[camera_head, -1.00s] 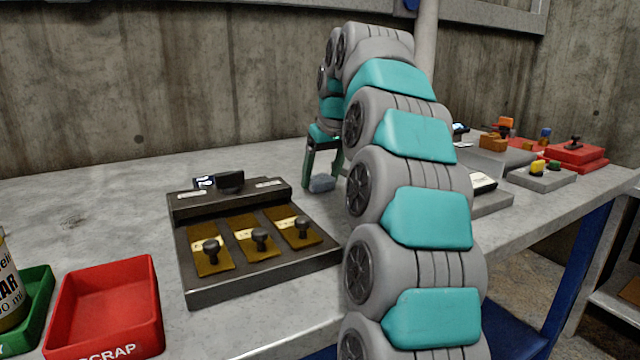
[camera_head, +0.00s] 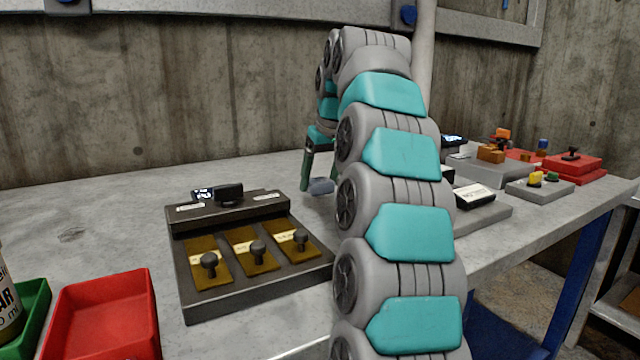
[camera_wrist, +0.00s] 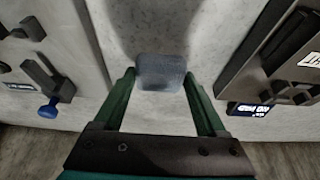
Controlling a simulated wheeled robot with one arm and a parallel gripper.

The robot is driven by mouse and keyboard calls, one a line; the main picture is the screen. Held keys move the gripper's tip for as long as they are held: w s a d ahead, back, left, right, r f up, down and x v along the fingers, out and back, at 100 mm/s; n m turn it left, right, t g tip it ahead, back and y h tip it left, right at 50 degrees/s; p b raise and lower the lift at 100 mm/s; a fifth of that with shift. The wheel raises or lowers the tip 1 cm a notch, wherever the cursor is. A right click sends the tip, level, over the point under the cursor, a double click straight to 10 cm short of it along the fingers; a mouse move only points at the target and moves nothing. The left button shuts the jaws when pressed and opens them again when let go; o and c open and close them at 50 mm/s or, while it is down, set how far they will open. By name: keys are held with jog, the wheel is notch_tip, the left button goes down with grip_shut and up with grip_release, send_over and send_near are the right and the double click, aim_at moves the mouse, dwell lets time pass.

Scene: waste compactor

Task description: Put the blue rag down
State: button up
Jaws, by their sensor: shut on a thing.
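The blue rag (camera_head: 320,186) is a small folded grey-blue block at the tabletop, behind and to the right of the dark fixture. It also shows in the wrist view (camera_wrist: 160,72), between the fingertips. My gripper (camera_head: 318,184) points down with its green fingers on either side of the rag, and in the wrist view my gripper (camera_wrist: 159,76) is shut on it. The rag is at or very close to the grey table (camera_head: 110,200); whether it touches the surface I cannot tell.
A dark fixture (camera_head: 190,290) with brass plates and black knobs stands left of my arm. A red scrap tray (camera_head: 105,315) is at the front left. Grey and red blocks (camera_head: 575,162) stand at the right. The table is clear at the back left.

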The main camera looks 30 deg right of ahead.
jog(key=shift+r, duration=0.65)
jog(key=shift+s, duration=0.15)
jog(key=s+a, duration=0.1)
jog(key=s, duration=0.4)
jog(key=s+a+r+b, duration=0.1)
jog(key=s, duration=0.4)
jog(key=s+a+b, duration=0.1)
jog(key=s, duration=0.4)
jog(key=shift+s+r, duration=0.25)
jog(key=shift+r, duration=0.1)
jog(key=shift+s, duration=0.1)
